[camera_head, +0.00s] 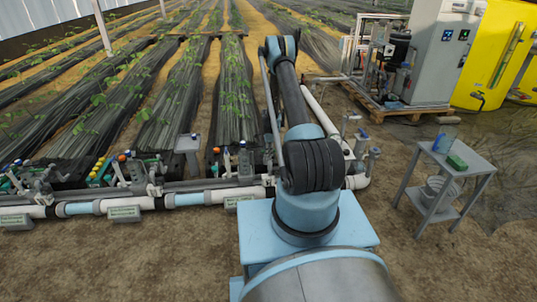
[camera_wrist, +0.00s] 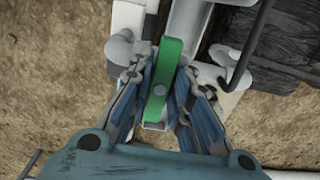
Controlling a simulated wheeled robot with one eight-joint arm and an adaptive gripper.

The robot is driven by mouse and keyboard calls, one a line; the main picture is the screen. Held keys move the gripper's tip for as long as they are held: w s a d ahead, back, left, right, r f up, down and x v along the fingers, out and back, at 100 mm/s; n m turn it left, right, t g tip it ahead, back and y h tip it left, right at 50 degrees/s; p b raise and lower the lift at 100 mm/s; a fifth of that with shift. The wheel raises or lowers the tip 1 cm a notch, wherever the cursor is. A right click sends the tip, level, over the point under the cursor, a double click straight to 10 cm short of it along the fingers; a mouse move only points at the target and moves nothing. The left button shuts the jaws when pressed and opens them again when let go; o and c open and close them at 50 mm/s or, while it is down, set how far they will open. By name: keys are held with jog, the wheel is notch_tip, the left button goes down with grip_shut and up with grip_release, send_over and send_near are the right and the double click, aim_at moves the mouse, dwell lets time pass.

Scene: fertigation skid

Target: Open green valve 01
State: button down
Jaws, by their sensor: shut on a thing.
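A green valve handle (camera_wrist: 161,82) shows in the wrist view, upright in the picture and slightly tilted, with a round bolt at its lower part. My gripper (camera_wrist: 160,85) has one blue finger on each side of the handle and is shut on it. Pale pipe fittings (camera_wrist: 122,48) lie around and behind the handle. In the head view my arm reaches forward over the pipe row, and the gripper and the held valve are hidden behind it or too small to tell. No readable number shows on the handle.
A white pipe manifold (camera_head: 190,199) with green labels (camera_head: 124,213) runs across the ground. A small grey side table (camera_head: 470,165) holds a green item at right. A pallet skid with a grey cabinet (camera_head: 425,60) and yellow tanks (camera_head: 497,50) stand behind. Bare soil lies in front.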

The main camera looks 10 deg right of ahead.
jog(key=n, duration=1.4)
jog(key=shift+n, duration=0.4)
jog(key=n, duration=0.4)
jog(key=shift+n, duration=0.3)
jog(key=c, duration=1.4)
grip_release()
jog(key=shift+r, duration=5)
